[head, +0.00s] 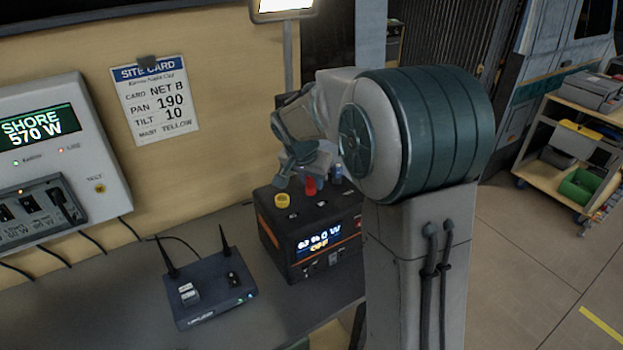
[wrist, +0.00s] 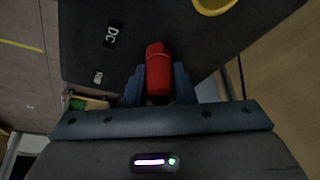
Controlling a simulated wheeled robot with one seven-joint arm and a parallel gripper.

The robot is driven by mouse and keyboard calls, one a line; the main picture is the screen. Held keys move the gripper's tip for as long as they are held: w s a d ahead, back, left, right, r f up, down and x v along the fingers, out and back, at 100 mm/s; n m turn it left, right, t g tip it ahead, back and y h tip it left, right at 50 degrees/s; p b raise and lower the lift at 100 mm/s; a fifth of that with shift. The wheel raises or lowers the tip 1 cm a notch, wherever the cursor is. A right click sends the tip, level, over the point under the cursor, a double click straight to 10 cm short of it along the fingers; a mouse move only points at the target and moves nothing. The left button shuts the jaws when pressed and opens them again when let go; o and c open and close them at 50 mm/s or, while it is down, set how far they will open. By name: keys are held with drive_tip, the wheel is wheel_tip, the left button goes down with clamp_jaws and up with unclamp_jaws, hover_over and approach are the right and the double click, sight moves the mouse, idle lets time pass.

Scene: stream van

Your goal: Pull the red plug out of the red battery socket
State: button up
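The black battery box (head: 275,232) with orange trim stands on the bench; its front display reads 0 W and OFF. The red plug (head: 310,186) shows at the top of the box, below my gripper (head: 297,170). In the wrist view the red plug (wrist: 158,70) lies between the two blue fingers of my gripper (wrist: 159,88), which look closed against its sides. The red socket is hidden under the plug, and I cannot tell how deep the plug sits. A yellow cap or plug (head: 282,200) is to its left and a blue one (head: 336,172) to its right.
A router (head: 208,290) with two antennas stands on the bench left of the battery box. A shore power panel (head: 50,150) and a site card (head: 155,98) are on the wall. A cart (head: 575,150) with bins stands at the right; the floor before it is clear.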

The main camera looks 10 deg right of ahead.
drive_tip(key=shift+w+r, duration=0.1)
drive_tip(key=shift+r, duration=0.1)
clamp_jaws()
drive_tip(key=shift+r+p, duration=0.35)
drive_tip(key=shift+r, duration=0.1)
drive_tip(key=shift+r+p, duration=0.5)
drive_tip(key=shift+r, duration=0.4)
drive_tip(key=shift+r+p, duration=0.6)
drive_tip(key=shift+r, duration=0.75)
